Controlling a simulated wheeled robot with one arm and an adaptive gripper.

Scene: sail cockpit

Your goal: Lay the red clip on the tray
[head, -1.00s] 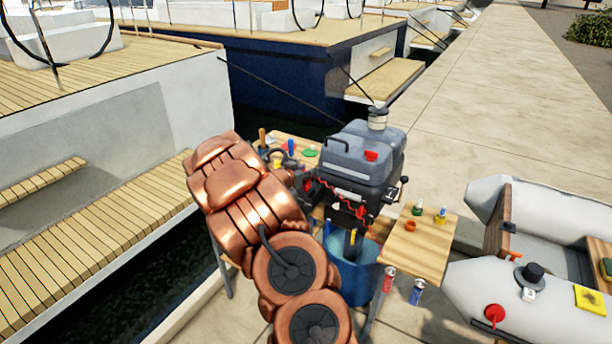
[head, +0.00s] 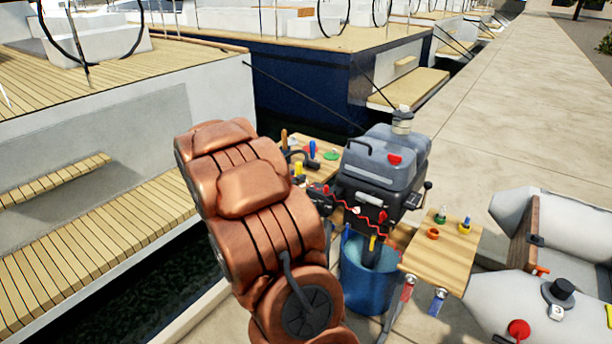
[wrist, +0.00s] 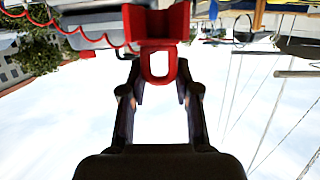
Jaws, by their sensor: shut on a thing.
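In the wrist view the red clip (wrist: 165,28) has a blocky body and a loop hanging between the fingertips. My gripper (wrist: 158,88) is shut on the clip at that loop. A red coiled cord (wrist: 50,22) runs off to the left of the clip. In the head view my gripper is mostly hidden behind my copper arm, close to the front of the grey outboard motor (head: 380,180). The red cord (head: 372,222) shows across the motor's front. I cannot tell whether the clip still touches the motor. I cannot pick out the tray for certain.
A wooden side shelf (head: 448,262) holds small bottles and an orange ring. Cans hang below it. A blue bucket (head: 368,285) stands under the motor. Tools lie on the bench behind (head: 318,150). A grey dinghy (head: 500,300) is at right; open dock lies behind.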

